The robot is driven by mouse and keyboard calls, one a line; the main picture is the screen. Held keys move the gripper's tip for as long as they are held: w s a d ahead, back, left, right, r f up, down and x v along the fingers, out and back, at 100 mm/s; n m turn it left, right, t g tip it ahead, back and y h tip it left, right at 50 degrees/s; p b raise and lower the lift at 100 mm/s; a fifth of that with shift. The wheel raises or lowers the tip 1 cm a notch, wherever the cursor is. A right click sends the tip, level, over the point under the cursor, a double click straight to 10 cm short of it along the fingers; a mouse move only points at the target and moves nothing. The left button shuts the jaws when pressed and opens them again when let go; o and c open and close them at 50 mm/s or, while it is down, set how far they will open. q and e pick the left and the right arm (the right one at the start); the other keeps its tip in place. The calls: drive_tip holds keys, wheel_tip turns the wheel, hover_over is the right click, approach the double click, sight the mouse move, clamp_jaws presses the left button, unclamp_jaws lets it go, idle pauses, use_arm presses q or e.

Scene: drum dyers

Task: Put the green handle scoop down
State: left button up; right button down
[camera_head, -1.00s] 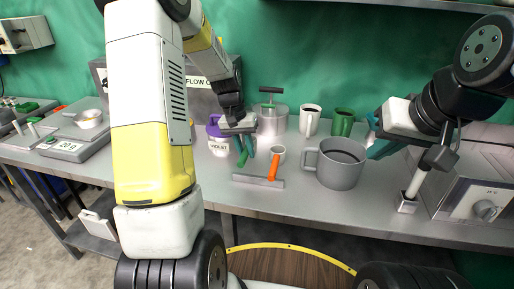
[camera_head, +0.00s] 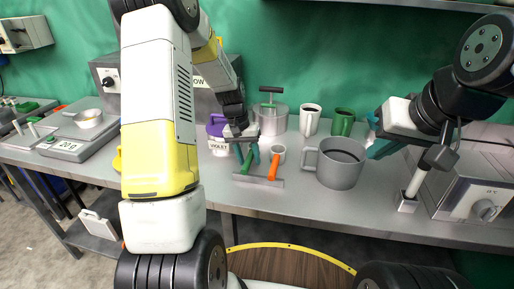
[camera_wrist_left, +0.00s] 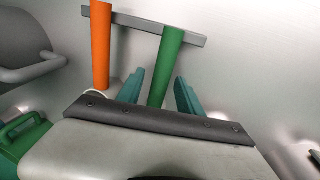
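The green handle scoop (camera_head: 246,163) leans with its handle end on a grey bar rest on the bench; its scoop end is hidden. The green handle also shows in the left wrist view (camera_wrist_left: 168,55), running between my teal fingers with gaps on both sides. My left gripper (camera_head: 247,153) is open around the handle, not visibly pressing on it. An orange handle scoop (camera_head: 272,169) leans on the same bar, just right of the green one. My right gripper (camera_head: 376,136) appears open and empty, beside the large grey jug.
The bar rest (camera_head: 275,183) lies near the front of the bench. Close around are a purple-lidded jar (camera_head: 218,146), a small white cup (camera_head: 278,151), a metal pot (camera_head: 271,120), a grey jug (camera_head: 341,172), a white mug (camera_head: 310,120) and a green mug (camera_head: 342,122).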

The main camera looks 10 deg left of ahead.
use_arm(q)
drive_tip(key=shift+r, duration=0.1)
wheel_tip(320, 180, up, 12)
drive_tip(key=a, duration=0.2)
drive_tip(key=s+d+r+t, duration=0.2)
drive_tip(key=s+r, duration=0.7)
drive_tip(key=s, duration=0.1)
drive_tip(key=s+d+r+t, duration=0.1)
drive_tip(key=s+t, duration=0.1)
drive_tip(key=s, duration=0.5)
drive_tip(key=s+d+r+t, duration=0.1)
drive_tip(key=s+r, duration=0.1)
drive_tip(key=s, duration=0.5)
drive_tip(key=shift+s+t, duration=0.15)
drive_tip(key=shift+t, duration=0.25)
drive_tip(key=shift+d+r, duration=0.1)
drive_tip(key=shift+c, duration=0.6)
